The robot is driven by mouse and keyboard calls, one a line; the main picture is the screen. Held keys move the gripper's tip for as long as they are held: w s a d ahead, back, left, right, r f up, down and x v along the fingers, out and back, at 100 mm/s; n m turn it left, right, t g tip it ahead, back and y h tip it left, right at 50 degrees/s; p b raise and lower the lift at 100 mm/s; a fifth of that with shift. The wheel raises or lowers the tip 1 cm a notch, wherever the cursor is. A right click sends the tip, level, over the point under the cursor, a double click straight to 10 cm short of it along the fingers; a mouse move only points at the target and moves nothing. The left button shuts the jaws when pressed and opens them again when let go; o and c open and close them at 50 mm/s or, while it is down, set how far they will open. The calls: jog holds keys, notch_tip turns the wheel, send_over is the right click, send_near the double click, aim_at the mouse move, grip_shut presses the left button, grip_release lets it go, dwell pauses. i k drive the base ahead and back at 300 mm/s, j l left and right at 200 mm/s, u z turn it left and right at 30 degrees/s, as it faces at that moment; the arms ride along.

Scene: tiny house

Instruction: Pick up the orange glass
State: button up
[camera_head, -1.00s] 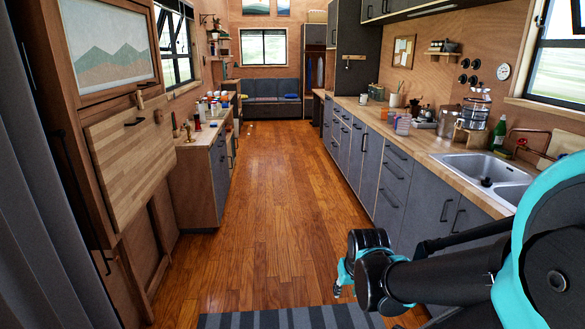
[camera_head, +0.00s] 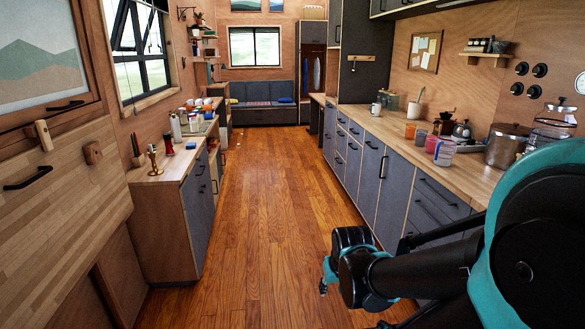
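A small orange glass (camera_head: 410,131) stands on the right wooden counter (camera_head: 398,152), at the left end of a group of cups and jars.
A dark bottle-like jar (camera_head: 462,130), a steel pot (camera_head: 506,146) and a clear dispenser (camera_head: 553,125) share the right counter. The left counter (camera_head: 158,174) holds bottles and small items. The wooden floor (camera_head: 265,200) between is clear up to the sofa (camera_head: 266,97).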

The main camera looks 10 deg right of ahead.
aim_at(411, 130)
jog(key=i, duration=1.9)
jog(key=i+z, duration=0.45)
jog(key=i, duration=0.25)
jog(key=i+j+z, duration=0.1)
jog(key=i+z, duration=0.35)
jog(key=i, duration=0.25)
jog(key=i+u, duration=0.15)
jog(key=i+l, duration=0.05)
jog(key=i, duration=0.05)
